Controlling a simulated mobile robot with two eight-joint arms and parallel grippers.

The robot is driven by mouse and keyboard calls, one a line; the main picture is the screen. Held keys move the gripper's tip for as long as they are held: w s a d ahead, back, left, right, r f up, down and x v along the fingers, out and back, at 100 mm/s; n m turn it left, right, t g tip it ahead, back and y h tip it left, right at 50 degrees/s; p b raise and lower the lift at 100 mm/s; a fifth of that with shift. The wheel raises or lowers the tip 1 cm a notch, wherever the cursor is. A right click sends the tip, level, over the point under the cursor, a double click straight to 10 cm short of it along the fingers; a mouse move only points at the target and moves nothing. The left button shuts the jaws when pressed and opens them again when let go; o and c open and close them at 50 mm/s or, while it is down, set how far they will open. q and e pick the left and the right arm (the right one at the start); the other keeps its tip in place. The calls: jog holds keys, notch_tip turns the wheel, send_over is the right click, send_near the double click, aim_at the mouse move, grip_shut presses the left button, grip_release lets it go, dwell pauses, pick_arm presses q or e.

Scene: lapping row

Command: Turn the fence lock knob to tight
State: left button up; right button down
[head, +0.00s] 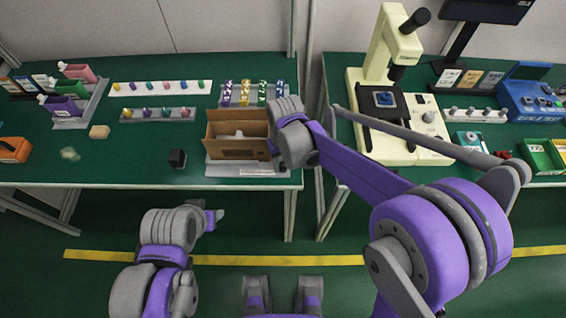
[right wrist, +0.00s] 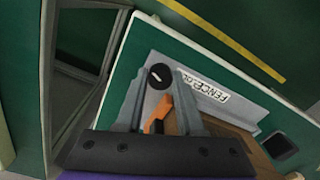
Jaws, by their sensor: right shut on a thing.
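The fence lock knob shows in the right wrist view as a dark round cap (right wrist: 160,76) between my fingertips, with an orange part (right wrist: 158,114) beside it, partly covered by the fingers. A grey strip with a white label reading "FENCE" (right wrist: 206,86) runs beside it. My right gripper (right wrist: 159,74) is shut on the knob. In the head view my right gripper (head: 272,150) is at the right end of the cardboard box and hides the knob. My left gripper (head: 214,217) hangs in front of the table, away from everything; its jaw opening is unclear.
The open cardboard box (head: 222,152) stands on a light fixture at the table's front edge. A small black block (head: 177,158) lies to its left. Racks of coloured pieces (head: 160,87) stand behind.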

jog(key=c, duration=0.5)
grip_release()
notch_tip(320, 180, up, 11)
jog(key=shift+d+f+p, duration=0.1)
jog(key=shift+p, duration=0.4)
jog(key=s+d+m+t+p, duration=0.1)
jog(key=s+d, duration=0.4)
jog(key=s+d+m+t+p, duration=0.1)
jog(key=s+d+m+t, duration=0.1)
jog(key=s+d, duration=0.3)
jog(key=s+d+r+m+t+p, duration=0.1)
jog(key=s+d+t, duration=0.1)
jog(key=s+d, duration=0.4)
jog(key=shift+d+p, duration=0.3)
jog(key=shift+d, duration=0.45)
